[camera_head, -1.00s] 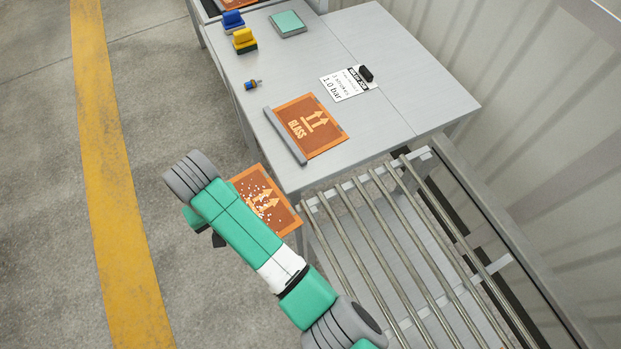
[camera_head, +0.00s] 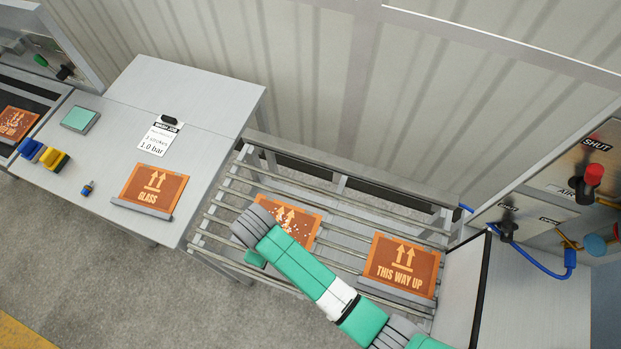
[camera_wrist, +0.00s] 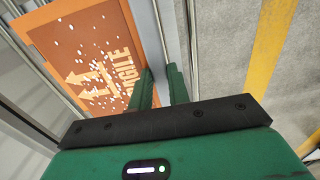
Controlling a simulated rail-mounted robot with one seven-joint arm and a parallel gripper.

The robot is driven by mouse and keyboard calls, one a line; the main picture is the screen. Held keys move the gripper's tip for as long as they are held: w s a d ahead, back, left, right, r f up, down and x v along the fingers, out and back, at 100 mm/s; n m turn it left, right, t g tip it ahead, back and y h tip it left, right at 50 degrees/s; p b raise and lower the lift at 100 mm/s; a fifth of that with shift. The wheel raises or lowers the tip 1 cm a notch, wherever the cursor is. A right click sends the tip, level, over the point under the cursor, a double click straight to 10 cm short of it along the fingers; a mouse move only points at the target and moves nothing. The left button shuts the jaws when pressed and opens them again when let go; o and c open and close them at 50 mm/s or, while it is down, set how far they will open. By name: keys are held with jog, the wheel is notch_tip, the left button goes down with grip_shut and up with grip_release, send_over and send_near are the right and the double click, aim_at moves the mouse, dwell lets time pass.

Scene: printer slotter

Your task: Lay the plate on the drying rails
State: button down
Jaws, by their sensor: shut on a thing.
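The plate is orange with white specks, arrows and lettering partly hidden; it shows in the head view (camera_head: 298,224) and fills the left of the wrist view (camera_wrist: 88,50). It has a grey bar along one edge. My gripper (camera_wrist: 160,88) is shut on the plate at that edge; in the head view my arm hides the fingers. The plate is over the left part of the drying rails (camera_head: 218,192), a row of metal bars. I cannot tell whether it touches them.
A second orange plate, "THIS WAY UP" (camera_head: 402,264), lies on the rails to the right. A "GLASS" plate (camera_head: 152,188) lies on the grey table (camera_head: 200,98) at left. A cabinet with a red-knobbed valve (camera_head: 593,174) stands at right. A corrugated wall is behind.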

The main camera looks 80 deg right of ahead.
jog(key=s, duration=0.3)
jog(key=s+p, duration=0.1)
jog(key=s, duration=0.3)
jog(key=s+f, duration=0.1)
jog(key=s, duration=0.3)
jog(key=shift+d+p, duration=0.3)
jog(key=f, duration=0.1)
jog(key=s+f, duration=0.1)
jog(key=shift+f, duration=0.3)
jog(key=shift+w+f, duration=0.1)
jog(key=shift+f, duration=0.35)
jog(key=shift+f, duration=0.1)
jog(key=c, duration=1.3)
grip_release()
notch_tip(320, 180, up, 12)
jog(key=shift+r+p, duration=0.1)
jog(key=shift+p, duration=0.45)
